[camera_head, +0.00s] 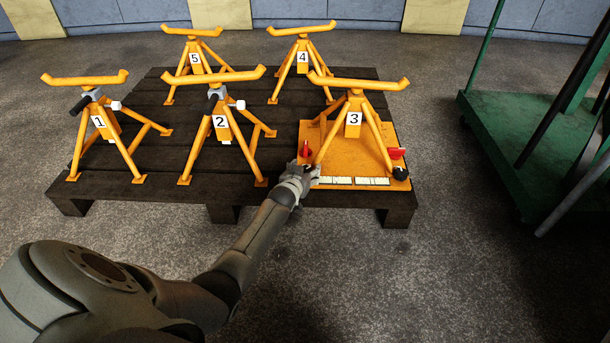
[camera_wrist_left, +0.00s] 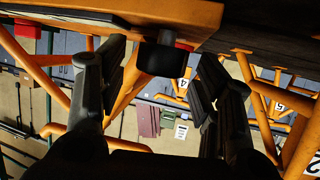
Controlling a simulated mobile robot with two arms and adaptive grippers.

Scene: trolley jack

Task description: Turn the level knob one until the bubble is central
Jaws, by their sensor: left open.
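The orange plate (camera_head: 352,155) under stand 3 lies at the pallet's front right corner. Two pale level strips (camera_head: 338,180) (camera_head: 372,182) sit along its front edge; the bubbles are too small to make out. A black knob (camera_head: 400,173) shows at the plate's front right corner. My left gripper (camera_head: 298,176) is at the front left corner and hides what is there. In the left wrist view, my open gripper (camera_wrist_left: 163,78) has its fingers on either side of a black knob (camera_wrist_left: 161,58) below the orange plate (camera_wrist_left: 195,15). Contact cannot be told. My right gripper is out of view.
Orange stands 1 (camera_head: 99,122), 2 (camera_head: 220,122), 4 (camera_head: 302,56) and 5 (camera_head: 195,58) stand on the dark pallet (camera_head: 160,150). Red parts (camera_head: 305,148) (camera_head: 396,154) stick up from the plate. A green trolley (camera_head: 530,135) is at the right. The floor in front is clear.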

